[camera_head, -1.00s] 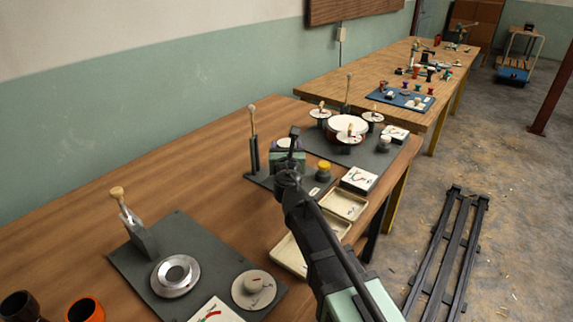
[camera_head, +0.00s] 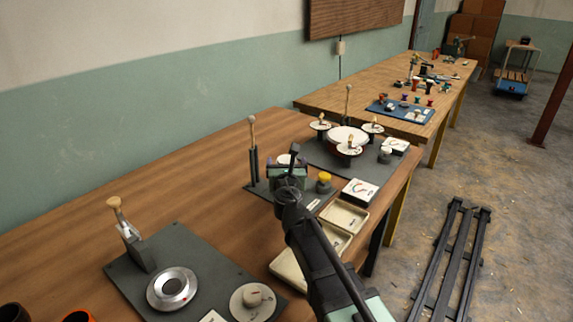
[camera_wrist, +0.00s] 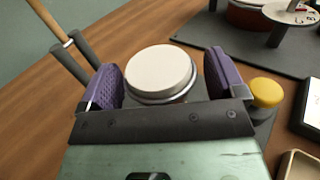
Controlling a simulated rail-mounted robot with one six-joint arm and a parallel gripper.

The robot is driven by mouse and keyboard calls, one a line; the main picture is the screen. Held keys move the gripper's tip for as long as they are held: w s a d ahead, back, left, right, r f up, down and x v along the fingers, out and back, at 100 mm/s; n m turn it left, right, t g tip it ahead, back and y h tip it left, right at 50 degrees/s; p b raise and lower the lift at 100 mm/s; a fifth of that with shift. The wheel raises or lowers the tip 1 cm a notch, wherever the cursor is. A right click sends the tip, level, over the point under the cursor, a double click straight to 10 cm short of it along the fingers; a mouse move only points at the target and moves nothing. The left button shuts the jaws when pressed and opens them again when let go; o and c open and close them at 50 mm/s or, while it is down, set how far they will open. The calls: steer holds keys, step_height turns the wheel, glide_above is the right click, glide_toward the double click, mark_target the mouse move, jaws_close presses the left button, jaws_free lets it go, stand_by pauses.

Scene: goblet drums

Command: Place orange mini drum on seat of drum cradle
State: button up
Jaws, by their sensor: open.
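My gripper (camera_head: 288,168) is over the middle station of the near bench. In the wrist view its two purple pads (camera_wrist: 163,82) stand apart, with a white round top with a metal rim (camera_wrist: 160,72) between them. Gaps show between the pads and that top, and what is below it is hidden. No orange shows there, so I cannot tell whether it is a drum or part of the station. An orange-rimmed cup-shaped drum (camera_head: 88,314) is cut off at the lower left of the head view. I cannot tell for sure which fixture is the drum cradle.
A dark plate (camera_head: 205,262) with a silver ring fixture (camera_head: 172,288) lies at front left. A yellow knob (camera_wrist: 266,92) stands right of my gripper. Cream trays (camera_head: 345,217) lie along the bench edge. Round stands and a drum (camera_head: 347,137) are behind. Bare wood lies left.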

steer(key=s, duration=1.1)
steer(key=shift+s+d, duration=0.35)
steer(key=shift+d, duration=0.1)
